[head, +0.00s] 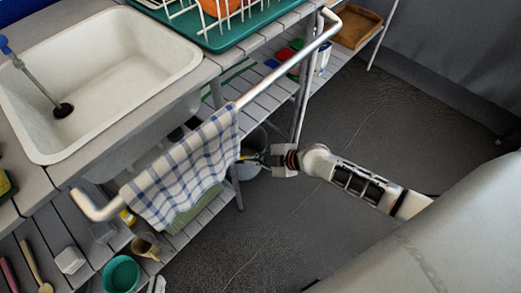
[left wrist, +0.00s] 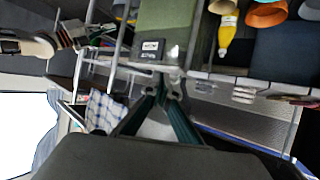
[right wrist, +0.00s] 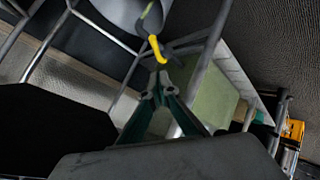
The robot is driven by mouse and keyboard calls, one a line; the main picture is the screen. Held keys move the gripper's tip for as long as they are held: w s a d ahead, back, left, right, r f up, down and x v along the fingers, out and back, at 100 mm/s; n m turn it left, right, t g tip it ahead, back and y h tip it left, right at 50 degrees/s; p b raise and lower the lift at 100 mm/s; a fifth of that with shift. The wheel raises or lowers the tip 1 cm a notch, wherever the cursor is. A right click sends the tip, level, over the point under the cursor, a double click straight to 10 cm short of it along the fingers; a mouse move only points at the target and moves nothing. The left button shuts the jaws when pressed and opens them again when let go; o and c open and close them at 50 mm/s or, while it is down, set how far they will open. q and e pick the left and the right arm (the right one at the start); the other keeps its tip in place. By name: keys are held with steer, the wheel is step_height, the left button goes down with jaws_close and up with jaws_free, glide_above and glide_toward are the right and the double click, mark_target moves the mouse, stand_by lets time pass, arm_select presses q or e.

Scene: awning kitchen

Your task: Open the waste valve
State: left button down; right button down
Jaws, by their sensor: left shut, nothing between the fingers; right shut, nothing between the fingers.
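The waste valve's yellow lever (right wrist: 154,46) shows in the right wrist view, curved, beside a pale grey rounded container (right wrist: 135,12). My right gripper (right wrist: 159,90) is shut and empty, its green fingertips just below the lever's lower end; I cannot tell whether they touch. In the head view my right gripper (head: 256,160) reaches in from the right below the counter rail, beyond the checked towel.
The white sink (head: 110,75) is set in the counter. A metal rail (head: 275,66) with a checked towel (head: 190,165) runs along its front. The slatted lower shelf holds a teal bowl (head: 121,273) and a mug (head: 146,245). The floor (head: 350,120) at right is mostly clear.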

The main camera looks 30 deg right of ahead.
mark_target(241, 158)
steer(key=w+f+b, duration=0.1)
steer(key=f, duration=0.1)
steer(key=w+f+b, duration=0.1)
steer(key=w+f, duration=0.1)
steer(key=shift+d+f, duration=0.1)
arm_select(q)
steer(key=d, duration=0.1)
steer(key=d+n, duration=0.1)
steer(key=shift+d+r+n+t+h, duration=0.3)
steer(key=shift+d+n, duration=0.1)
steer(key=shift+s+a+f, duration=0.1)
arm_select(e)
steer(key=shift+d, duration=0.1)
